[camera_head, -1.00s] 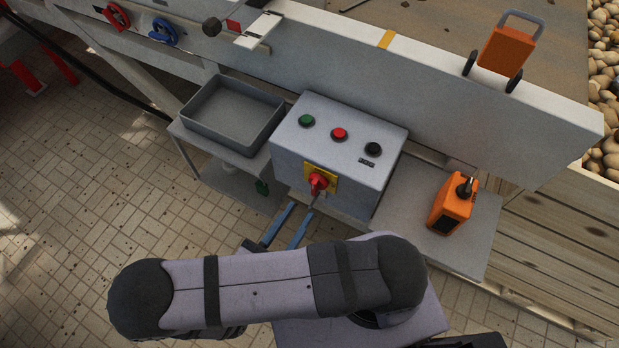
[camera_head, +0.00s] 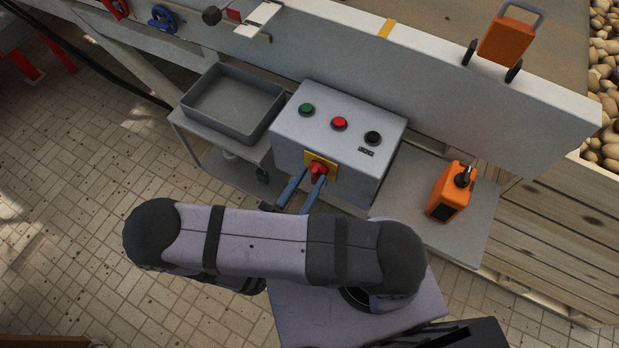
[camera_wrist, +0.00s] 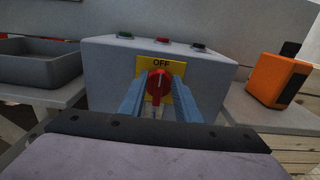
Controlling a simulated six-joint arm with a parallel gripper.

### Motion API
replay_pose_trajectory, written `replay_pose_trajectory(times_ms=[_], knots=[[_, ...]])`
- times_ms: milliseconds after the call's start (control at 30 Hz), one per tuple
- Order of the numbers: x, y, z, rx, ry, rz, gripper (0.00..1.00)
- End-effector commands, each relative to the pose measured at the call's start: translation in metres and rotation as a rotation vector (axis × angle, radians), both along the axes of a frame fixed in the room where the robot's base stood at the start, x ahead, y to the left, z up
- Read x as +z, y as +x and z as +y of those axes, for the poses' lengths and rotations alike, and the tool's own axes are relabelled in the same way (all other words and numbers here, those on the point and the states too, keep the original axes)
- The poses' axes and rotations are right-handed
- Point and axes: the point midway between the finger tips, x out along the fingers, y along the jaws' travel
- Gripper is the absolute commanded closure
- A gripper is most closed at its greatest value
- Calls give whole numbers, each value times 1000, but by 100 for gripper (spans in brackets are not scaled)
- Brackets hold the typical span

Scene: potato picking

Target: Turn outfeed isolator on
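The isolator is a red rotary knob (camera_head: 317,172) on a yellow plate (camera_head: 333,165), set in the front face of a grey control box (camera_head: 370,183). In the wrist view the knob (camera_wrist: 159,85) stands upright, with OFF readable on the yellow plate (camera_wrist: 176,67) above it. My gripper (camera_head: 308,180) is open, its two blue fingers pointing at the box. In the wrist view the fingers of my gripper (camera_wrist: 157,92) lie on the left and right of the knob, with gaps. Whether the tips reach past the knob is hard to tell.
The box top has a green button (camera_head: 306,109), a red button (camera_head: 339,123) and a black button (camera_head: 373,138). A grey tray (camera_head: 232,103) stands to the left. An orange device (camera_head: 449,194) stands on the shelf to the right. A white-edged wall runs behind.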

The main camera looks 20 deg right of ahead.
Motion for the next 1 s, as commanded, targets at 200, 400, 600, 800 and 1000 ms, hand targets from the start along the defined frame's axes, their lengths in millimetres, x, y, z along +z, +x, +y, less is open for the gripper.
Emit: replay_pose_trajectory(times_ms=[200, 400, 600, 800, 1000], knots=[[0, 4, -5, 0, -1, 1, 70], [0, 4, -4, 1, 0, 0, 70], [0, 4, -4, 0, 1, 1, 100], [-1, 4, -5, 0, 28, -26, 100], [-2, 2, -7, 1, 134, -133, 100]])
